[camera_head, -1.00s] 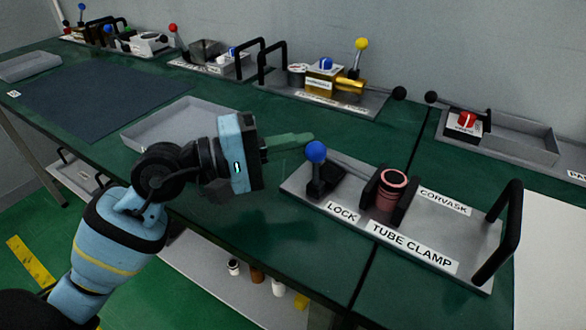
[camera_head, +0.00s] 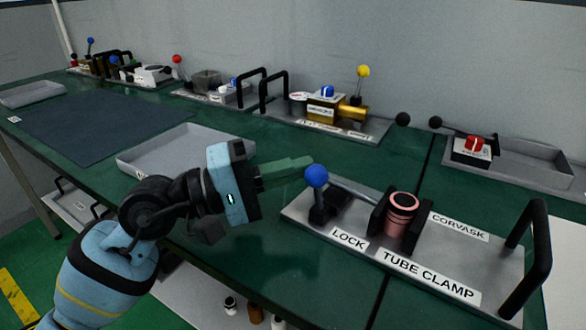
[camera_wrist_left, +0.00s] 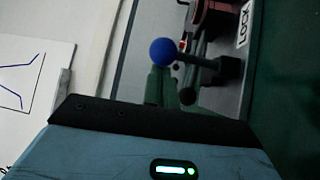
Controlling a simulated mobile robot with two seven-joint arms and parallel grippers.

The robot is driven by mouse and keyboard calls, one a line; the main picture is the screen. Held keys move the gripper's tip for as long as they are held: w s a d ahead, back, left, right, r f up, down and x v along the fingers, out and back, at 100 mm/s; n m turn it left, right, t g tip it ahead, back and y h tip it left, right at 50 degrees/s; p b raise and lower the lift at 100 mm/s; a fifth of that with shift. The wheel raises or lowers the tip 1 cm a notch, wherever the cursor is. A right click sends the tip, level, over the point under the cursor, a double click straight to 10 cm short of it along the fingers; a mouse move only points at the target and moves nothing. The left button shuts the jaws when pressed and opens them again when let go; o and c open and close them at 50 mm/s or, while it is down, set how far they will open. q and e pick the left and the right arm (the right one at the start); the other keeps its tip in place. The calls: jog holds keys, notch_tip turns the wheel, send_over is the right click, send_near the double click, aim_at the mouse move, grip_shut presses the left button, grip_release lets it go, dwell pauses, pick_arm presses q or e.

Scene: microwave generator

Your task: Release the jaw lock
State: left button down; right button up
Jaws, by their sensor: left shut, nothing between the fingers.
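The tube clamp fixture (camera_head: 470,258) is a grey plate on the green table, with labels LOCK, TUBE CLAMP and CORVASK. Its lock lever has a blue ball knob (camera_head: 316,176) on a dark stem at the plate's left end. A pink cylinder (camera_head: 401,216) sits between black jaws. My left gripper (camera_head: 308,164) has green fingers that are shut and empty, with the tips right beside the blue knob. In the left wrist view the blue knob (camera_wrist_left: 163,52) is just beyond the fingertips; I cannot tell whether they touch. My right gripper is not in view.
A black handle (camera_head: 532,250) rises at the fixture's right end. A grey tray (camera_head: 180,150) lies behind my left arm. Other fixtures stand along the wall, one with a yellow-knobbed lever (camera_head: 363,71).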

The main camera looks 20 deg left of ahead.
pick_arm(q)
jog(key=shift+s+a+f, duration=0.15)
jog(key=shift+s+a, duration=0.15)
jog(key=shift+a, duration=0.1)
jog(key=b+v, duration=0.2)
jog(key=v, duration=0.3)
jog(key=shift+a+f, duration=0.1)
jog(key=shift+v, duration=0.8)
jog(key=shift+s+a, duration=0.1)
